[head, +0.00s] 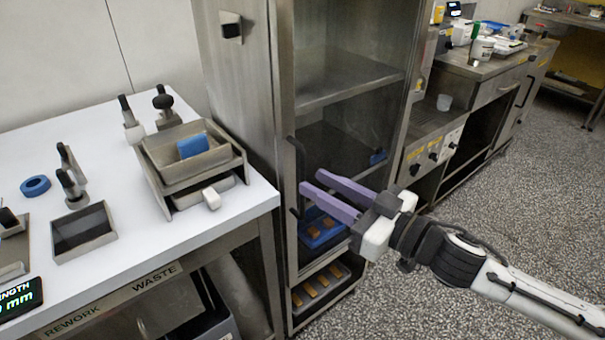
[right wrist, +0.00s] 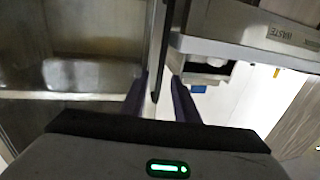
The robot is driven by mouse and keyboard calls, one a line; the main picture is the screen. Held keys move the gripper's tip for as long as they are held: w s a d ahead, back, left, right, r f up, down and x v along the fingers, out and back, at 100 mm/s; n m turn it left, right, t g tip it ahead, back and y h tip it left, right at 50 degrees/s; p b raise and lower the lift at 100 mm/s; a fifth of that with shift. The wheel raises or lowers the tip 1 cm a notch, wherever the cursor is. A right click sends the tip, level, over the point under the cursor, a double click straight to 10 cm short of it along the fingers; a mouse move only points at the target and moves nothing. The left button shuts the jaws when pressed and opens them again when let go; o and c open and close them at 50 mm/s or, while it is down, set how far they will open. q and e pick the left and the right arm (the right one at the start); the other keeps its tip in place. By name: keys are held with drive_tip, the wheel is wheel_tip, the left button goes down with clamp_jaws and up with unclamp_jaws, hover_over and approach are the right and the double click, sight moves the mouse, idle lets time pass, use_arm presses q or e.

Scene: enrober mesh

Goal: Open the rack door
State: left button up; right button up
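The rack (head: 235,85) is a tall steel cabinet in the middle of the head view. Its see-through door (head: 345,130) appears shut, with shelves and trays showing behind it. A black vertical handle (head: 292,158) is on the door's left edge. My right gripper (head: 309,180) has purple fingers, reaches in from the right and is open at the handle. In the right wrist view, the dark handle bar (right wrist: 158,60) runs between the two fingers (right wrist: 160,92); contact cannot be told. My left gripper is not in view.
A white-topped table (head: 215,228) with metal bins (head: 190,160) stands close left of the rack. A steel counter (head: 475,75) with containers is at the back right. Speckled floor (head: 480,220) is open in front of the rack and to the right.

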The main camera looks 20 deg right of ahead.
drive_tip(key=x, duration=0.5)
clamp_jaws()
